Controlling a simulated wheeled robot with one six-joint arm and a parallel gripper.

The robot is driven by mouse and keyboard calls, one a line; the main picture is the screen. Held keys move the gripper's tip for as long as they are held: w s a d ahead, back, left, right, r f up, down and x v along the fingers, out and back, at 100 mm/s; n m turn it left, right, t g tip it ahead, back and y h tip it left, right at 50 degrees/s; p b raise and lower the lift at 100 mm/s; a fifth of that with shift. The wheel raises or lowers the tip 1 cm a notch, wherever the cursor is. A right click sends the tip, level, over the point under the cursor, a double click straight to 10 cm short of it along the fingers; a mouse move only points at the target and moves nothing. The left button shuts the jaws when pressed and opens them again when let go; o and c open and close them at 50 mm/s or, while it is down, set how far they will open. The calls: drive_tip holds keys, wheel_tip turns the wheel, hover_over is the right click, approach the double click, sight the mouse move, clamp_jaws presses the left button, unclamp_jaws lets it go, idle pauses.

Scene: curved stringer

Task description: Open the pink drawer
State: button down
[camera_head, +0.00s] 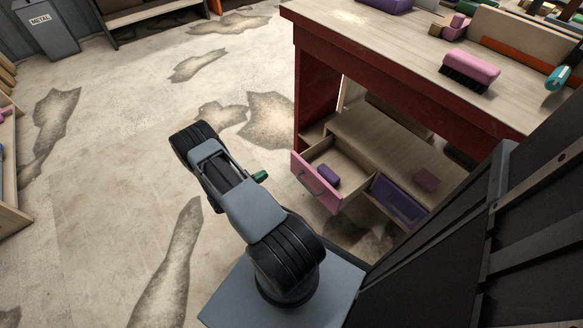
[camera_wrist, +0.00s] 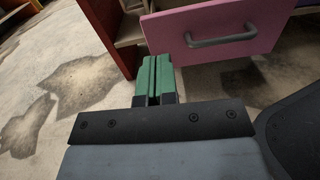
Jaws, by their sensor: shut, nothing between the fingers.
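The pink drawer (camera_head: 318,182) sits under the red workbench and is pulled out, with its inside showing and a purple block (camera_head: 328,175) in it. In the wrist view its pink front (camera_wrist: 215,32) fills the top, with a grey bar handle (camera_wrist: 222,36). My gripper (camera_head: 260,176) is left of the drawer front, apart from it in the head view. In the wrist view my gripper's green fingers (camera_wrist: 155,75) are together and empty, below and left of the handle. They are not around the handle.
A purple drawer (camera_head: 398,203) is right of the pink one, below a wooden top bearing a reddish block (camera_head: 426,180). The red workbench (camera_head: 400,95) stands above, with a pink brush (camera_head: 470,70) on it. Open concrete floor lies to the left.

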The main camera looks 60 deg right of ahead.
drive_tip(key=f, duration=0.2)
drive_tip(key=b, duration=0.4)
approach(296, 157)
drive_tip(key=shift+n, duration=0.4)
drive_tip(key=x, duration=0.7)
drive_tip(key=shift+s+d, duration=0.15)
drive_tip(key=shift+s, duration=0.1)
drive_tip(key=shift+d, duration=0.15)
